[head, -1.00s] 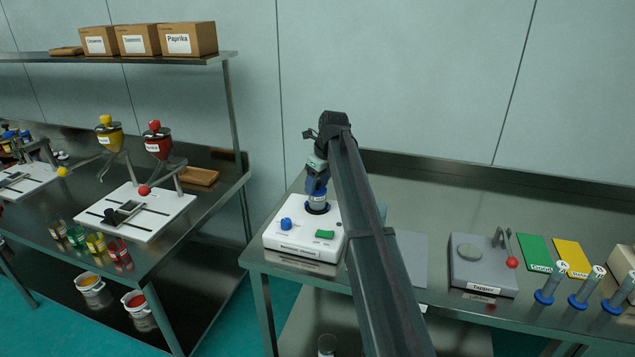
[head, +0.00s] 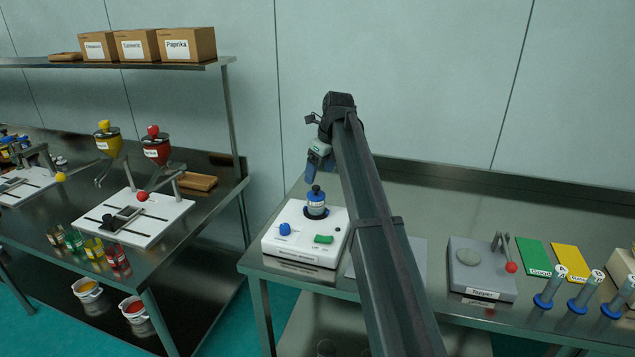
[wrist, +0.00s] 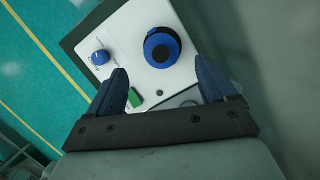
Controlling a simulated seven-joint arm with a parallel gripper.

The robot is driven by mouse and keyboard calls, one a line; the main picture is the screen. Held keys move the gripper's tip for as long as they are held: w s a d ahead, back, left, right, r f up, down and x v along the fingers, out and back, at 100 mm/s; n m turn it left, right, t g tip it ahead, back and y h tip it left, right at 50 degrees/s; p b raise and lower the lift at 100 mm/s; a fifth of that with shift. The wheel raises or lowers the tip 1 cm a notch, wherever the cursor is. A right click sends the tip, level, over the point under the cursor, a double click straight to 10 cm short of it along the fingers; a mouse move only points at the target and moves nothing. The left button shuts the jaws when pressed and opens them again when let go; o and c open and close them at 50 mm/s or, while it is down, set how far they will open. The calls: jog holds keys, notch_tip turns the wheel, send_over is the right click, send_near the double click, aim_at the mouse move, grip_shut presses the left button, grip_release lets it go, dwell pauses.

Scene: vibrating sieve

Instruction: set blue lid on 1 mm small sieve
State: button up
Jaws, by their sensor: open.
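The small sieve (head: 316,207) stands upright on the white vibrating base, with a pale body and a blue ring at its foot. The blue lid (head: 316,190) sits on top of it, its knob upward. In the wrist view the blue lid (wrist: 161,47) shows from above as a round blue and dark disc. My gripper (head: 319,170) is above the lid and apart from it. In the wrist view my gripper (wrist: 168,85) has its two blue fingers spread wide with nothing between them. The sieve's size marking is too small to read.
The vibrating base (head: 272,241) has a blue knob (head: 285,229) and a green switch (head: 323,239). To the right are a grey tapper (head: 482,285), green and yellow cards and several blue-footed tubes. A left table holds two funnels on stands.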

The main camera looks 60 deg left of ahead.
jog(key=shift+v, duration=2.7)
